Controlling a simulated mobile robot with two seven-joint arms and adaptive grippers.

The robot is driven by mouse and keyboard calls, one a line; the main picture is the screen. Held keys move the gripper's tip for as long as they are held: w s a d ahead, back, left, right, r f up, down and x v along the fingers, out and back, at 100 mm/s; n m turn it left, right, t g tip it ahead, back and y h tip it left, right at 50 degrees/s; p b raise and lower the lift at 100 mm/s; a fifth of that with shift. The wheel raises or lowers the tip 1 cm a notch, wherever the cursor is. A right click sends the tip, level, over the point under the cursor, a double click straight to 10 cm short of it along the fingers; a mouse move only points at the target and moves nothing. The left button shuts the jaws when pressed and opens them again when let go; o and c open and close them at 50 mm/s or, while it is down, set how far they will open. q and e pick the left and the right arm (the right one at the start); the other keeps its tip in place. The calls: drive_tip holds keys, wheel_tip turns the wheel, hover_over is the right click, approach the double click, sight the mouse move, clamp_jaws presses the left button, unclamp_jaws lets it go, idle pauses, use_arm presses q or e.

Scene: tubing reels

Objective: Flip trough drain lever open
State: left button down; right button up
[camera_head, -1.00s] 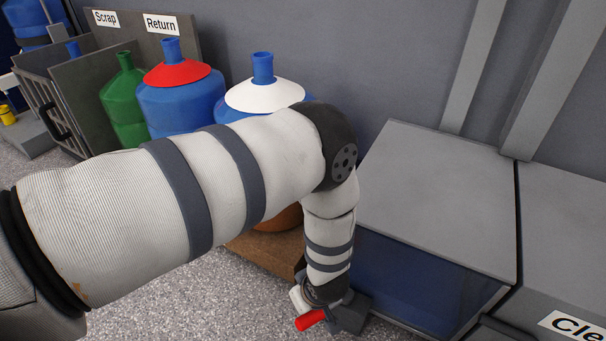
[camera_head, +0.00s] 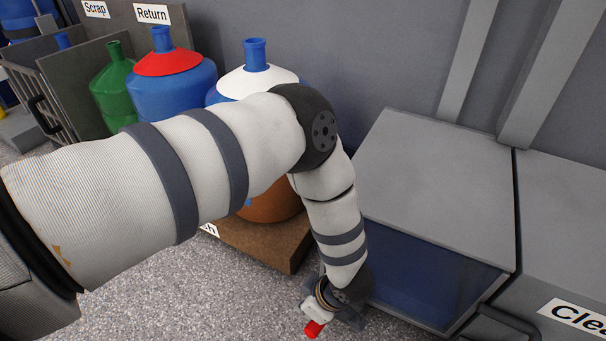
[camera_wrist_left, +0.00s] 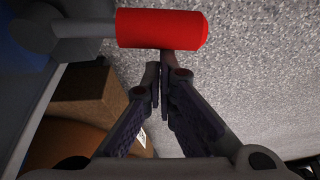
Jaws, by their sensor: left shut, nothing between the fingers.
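The lever's red handle (camera_head: 314,329) shows at the bottom of the head view, below my left wrist. In the left wrist view the red handle (camera_wrist_left: 160,29) lies across the top, on a grey arm (camera_wrist_left: 84,28) running to the dark blue trough side at the left. My left gripper (camera_wrist_left: 164,72) has its fingers together and empty. The tips are just under the handle, and one seems to meet its lower edge; contact is not certain. In the head view my wrist hides the fingers and lever base. The trough (camera_head: 435,190) has a grey top and blue front.
A wooden platform (camera_head: 262,246) with an orange-brown container (camera_head: 272,205) stands left of the trough. Blue bottles with red (camera_head: 167,62) and white (camera_head: 257,80) collars and a green bottle (camera_head: 113,90) stand behind my arm. The speckled floor in front is clear.

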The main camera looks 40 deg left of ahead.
use_arm(q)
drive_tip(key=d+n, duration=0.2)
drive_tip(key=shift+d+n+g, duration=0.35)
drive_tip(key=shift+n+g, duration=0.05)
drive_tip(key=shift+w+d+n+g+h+b, duration=0.2)
drive_tip(key=shift+d+n+g+h+b, duration=0.1)
drive_tip(key=shift+d+n, duration=0.65)
drive_tip(key=shift+w+d+n+g+h+b, duration=0.2)
drive_tip(key=shift+d+n+g+b, duration=0.1)
drive_tip(key=shift+d+n, duration=0.6)
use_arm(e)
drive_tip(key=shift+a+f, duration=0.1)
drive_tip(key=shift+f, duration=0.45)
use_arm(q)
drive_tip(key=shift+a, duration=0.1)
drive_tip(key=s+a+r+p, duration=0.2)
drive_tip(key=a+p, duration=0.1)
drive_tip(key=shift+s, duration=0.15)
drive_tip(key=p+v, duration=0.2)
drive_tip(key=v, duration=0.7)
drive_tip(key=shift+d+p, duration=0.2)
drive_tip(key=shift+p, duration=0.15)
use_arm(e)
drive_tip(key=shift+t, duration=0.4)
drive_tip(key=r, duration=0.2)
drive_tip(key=w+r, duration=0.1)
drive_tip(key=r, duration=0.1)
drive_tip(key=shift+w+a, duration=0.1)
drive_tip(key=shift+a, duration=0.05)
